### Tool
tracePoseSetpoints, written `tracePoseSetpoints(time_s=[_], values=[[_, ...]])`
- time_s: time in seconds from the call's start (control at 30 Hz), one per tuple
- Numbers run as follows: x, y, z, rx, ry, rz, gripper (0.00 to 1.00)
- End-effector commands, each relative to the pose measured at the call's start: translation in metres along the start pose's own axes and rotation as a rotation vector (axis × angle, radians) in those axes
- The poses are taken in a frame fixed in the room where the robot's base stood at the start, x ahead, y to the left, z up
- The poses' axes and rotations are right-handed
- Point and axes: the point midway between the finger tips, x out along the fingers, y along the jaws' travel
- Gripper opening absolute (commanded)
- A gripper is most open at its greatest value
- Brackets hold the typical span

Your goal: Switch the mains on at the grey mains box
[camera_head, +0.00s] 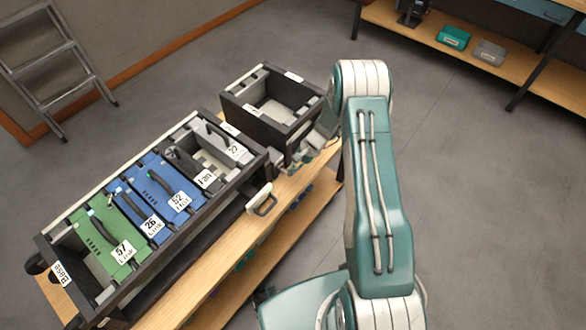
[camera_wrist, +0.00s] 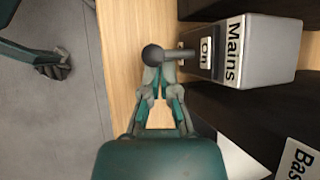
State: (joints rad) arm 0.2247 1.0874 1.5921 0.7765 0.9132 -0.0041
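The grey mains box (camera_wrist: 262,55) is at the upper right of the wrist view, with a "Mains" label and a smaller "on" label. A lever (camera_wrist: 183,54) sticks out of its left side and ends in a dark ball knob (camera_wrist: 153,55). My gripper (camera_wrist: 160,77) has its fingertips drawn together right beside the knob, on its lower side in the picture. The fingers seem to hold nothing; whether they touch the knob or lever is unclear.
A black open bin (camera_head: 262,122) stands on the wooden bench (camera_head: 215,290), near my arm. A ladder (camera_head: 58,65) and a shelf (camera_head: 445,50) stand farther off. The floor on the right is clear.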

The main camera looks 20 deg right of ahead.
Motion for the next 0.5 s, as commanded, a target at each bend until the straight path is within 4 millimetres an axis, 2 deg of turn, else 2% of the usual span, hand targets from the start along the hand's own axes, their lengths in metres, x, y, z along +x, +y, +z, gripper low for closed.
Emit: tracePoseSetpoints(time_s=[0.5], values=[[-0.012, -0.005, 0.009, 0.000, -0.002, 0.000, 0.00]])
